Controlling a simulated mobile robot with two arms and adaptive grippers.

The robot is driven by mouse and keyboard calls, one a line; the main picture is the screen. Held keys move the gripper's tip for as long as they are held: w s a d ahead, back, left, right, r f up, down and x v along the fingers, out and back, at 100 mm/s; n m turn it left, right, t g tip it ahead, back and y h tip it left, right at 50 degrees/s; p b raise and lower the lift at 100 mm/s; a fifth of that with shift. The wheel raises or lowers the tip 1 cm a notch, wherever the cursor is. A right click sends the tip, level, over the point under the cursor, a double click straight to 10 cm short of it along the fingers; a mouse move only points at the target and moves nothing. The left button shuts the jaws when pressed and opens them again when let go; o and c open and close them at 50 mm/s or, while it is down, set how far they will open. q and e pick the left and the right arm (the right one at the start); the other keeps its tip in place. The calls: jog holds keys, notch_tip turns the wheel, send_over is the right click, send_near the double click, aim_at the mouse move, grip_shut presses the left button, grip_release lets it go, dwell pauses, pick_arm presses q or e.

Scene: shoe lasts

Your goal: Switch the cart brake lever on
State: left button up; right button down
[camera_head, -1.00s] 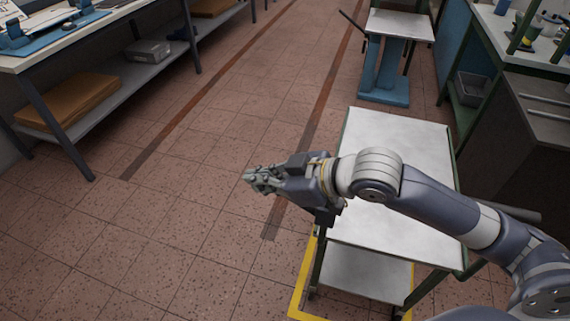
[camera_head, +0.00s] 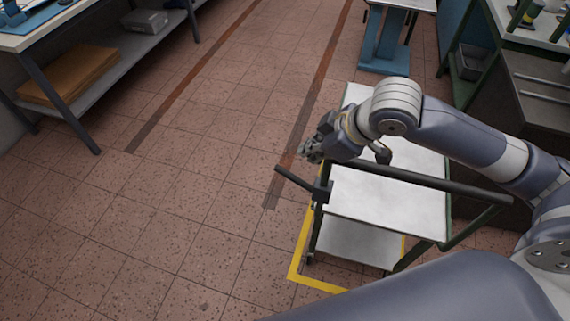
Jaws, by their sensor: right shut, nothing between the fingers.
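The cart (camera_head: 375,200) stands right of centre, with a pale top, a lower shelf and a dark handle bar (camera_head: 415,178) along its near side. The brake lever (camera_head: 298,182) is a dark stick on a block at the cart's left corner. It points left and slightly up, out over the floor. My right gripper (camera_head: 307,152) is shut and empty, just above and beyond the lever's stick, with a visible gap between them. My right arm hides part of the cart top. My left gripper is out of view.
Yellow floor tape (camera_head: 297,262) runs around the cart's base. A blue-legged stand (camera_head: 385,45) is behind the cart. A workbench (camera_head: 60,30) with a lower shelf is at the left, and a dark cabinet at the right. The tiled floor left of the cart is clear.

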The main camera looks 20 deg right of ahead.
aim_at(280, 169)
jog(key=p+x, duration=0.1)
jog(key=x, duration=1.3)
jog(key=shift+r, duration=0.1)
